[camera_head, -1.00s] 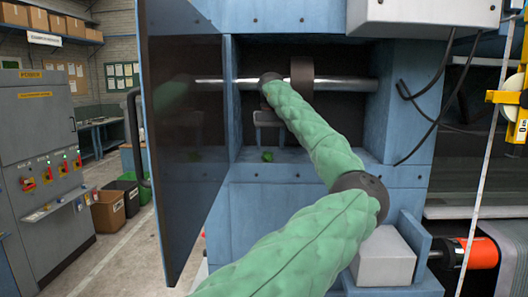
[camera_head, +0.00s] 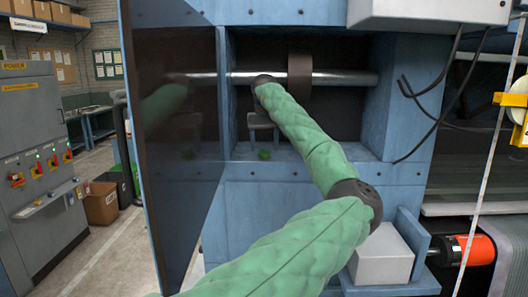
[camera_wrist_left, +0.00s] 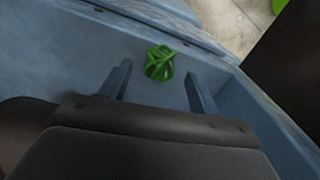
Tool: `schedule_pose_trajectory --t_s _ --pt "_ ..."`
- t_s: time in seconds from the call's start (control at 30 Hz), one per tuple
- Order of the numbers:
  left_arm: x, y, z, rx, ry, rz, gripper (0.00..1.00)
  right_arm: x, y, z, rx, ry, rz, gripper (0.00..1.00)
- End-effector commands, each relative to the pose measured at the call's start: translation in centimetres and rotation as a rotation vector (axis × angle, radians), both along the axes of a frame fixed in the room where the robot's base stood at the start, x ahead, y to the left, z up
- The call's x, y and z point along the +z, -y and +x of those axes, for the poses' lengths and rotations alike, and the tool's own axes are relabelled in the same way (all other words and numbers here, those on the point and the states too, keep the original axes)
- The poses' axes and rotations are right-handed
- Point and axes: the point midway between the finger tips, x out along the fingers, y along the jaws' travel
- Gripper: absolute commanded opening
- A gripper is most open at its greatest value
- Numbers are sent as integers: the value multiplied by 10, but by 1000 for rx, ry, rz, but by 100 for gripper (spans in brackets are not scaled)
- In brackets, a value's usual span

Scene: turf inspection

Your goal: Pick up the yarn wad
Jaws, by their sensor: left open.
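The yarn wad (camera_head: 264,154) is a small bright green tangle on the blue ledge inside the machine's open bay. My left gripper (camera_head: 263,136) points down just above it, with its two fingers apart and empty. In the left wrist view the yarn wad (camera_wrist_left: 160,62) shows between and slightly beyond the open fingertips (camera_wrist_left: 158,72). I cannot tell from the picture whether either finger touches it. My right gripper is in neither view.
A steel shaft (camera_head: 345,78) with a dark collar (camera_head: 299,77) crosses the bay just behind and above my left wrist. An open dark door (camera_head: 178,185) stands to the left of the bay. Black cables (camera_head: 440,122) hang at the right. The bay's front edge is close to the wad.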

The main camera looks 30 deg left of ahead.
Motion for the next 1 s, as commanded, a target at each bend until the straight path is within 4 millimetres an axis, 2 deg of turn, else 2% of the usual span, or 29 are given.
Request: schedule_pose_trajectory --t_s 0.07,0.3,0.63,0.87,1.0 --pt "-4 0 -2 1 -3 2 62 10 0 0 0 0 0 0" --pt "-24 0 -2 0 -1 1 62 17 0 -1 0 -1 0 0" --pt "-28 0 -1 -1 0 0 62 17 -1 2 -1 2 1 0" --pt "-28 0 -2 -1 0 0 17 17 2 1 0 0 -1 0" --pt "-28 0 -1 -1 0 0 14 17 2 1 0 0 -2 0"
